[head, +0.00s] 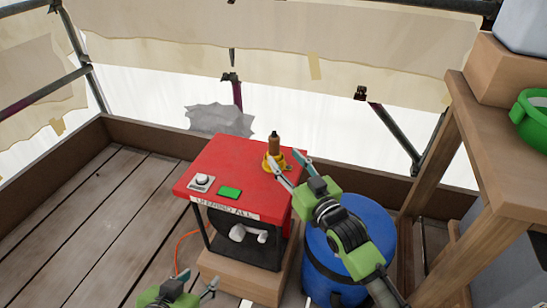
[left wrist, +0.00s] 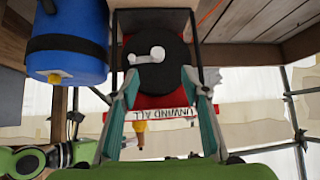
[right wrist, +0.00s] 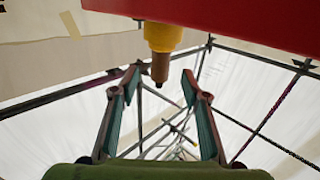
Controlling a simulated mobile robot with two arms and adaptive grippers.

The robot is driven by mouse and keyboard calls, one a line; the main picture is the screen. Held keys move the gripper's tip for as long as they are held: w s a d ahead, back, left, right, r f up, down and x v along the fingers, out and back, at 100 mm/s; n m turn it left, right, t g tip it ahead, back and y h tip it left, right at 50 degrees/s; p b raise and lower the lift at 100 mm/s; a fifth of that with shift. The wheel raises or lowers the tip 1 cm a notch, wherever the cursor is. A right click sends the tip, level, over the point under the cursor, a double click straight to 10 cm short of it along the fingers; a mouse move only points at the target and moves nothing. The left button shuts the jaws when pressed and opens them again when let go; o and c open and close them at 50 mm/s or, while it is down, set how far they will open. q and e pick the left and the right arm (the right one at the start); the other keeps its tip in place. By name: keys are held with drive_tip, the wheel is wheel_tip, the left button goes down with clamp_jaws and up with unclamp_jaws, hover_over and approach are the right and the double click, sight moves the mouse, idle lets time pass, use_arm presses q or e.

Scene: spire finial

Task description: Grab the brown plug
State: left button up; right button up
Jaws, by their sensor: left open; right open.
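The brown plug (head: 274,143) stands upright in a yellow socket (head: 273,161) on the far right part of the red box top (head: 228,165). My right gripper (head: 287,160) is open and empty, its fingertips close to the socket. In the right wrist view, which is upside down, the plug (right wrist: 160,68) points down from the socket (right wrist: 163,38), near the gap between the open fingertips (right wrist: 161,80); no contact shows. My left gripper (head: 197,277) is open and empty, low in front of the red box. The plug (left wrist: 140,140) also shows small in the left wrist view.
The box carries a white knob (head: 201,181), a green button (head: 230,192) and an "UNWIND ALL" label, with a dark drum and white crank (left wrist: 147,55) below. A blue barrel (head: 322,265) stands under my right arm. A wooden shelf (head: 495,180) is at right. Deck at left is clear.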

sight(277, 149)
drive_tip(key=shift+x, duration=1.1)
drive_tip(key=b+x, duration=0.2)
drive_tip(key=x, duration=0.2)
drive_tip(key=shift+w+a+f, duration=0.1)
drive_tip(key=shift+w+a, duration=0.15)
drive_tip(key=shift+w, duration=0.1)
drive_tip(key=shift+w+a, duration=0.1)
drive_tip(key=shift+w, duration=0.05)
use_arm(q)
drive_tip(key=w+d+r+t+h, duration=0.2)
drive_tip(key=w+r+t, duration=0.4)
drive_tip(key=r, duration=0.5)
drive_tip(key=shift+w+d+r+t, duration=0.2)
drive_tip(key=shift+w+d+t, duration=0.2)
drive_tip(key=shift+w+d, duration=0.4)
use_arm(e)
clamp_jaws()
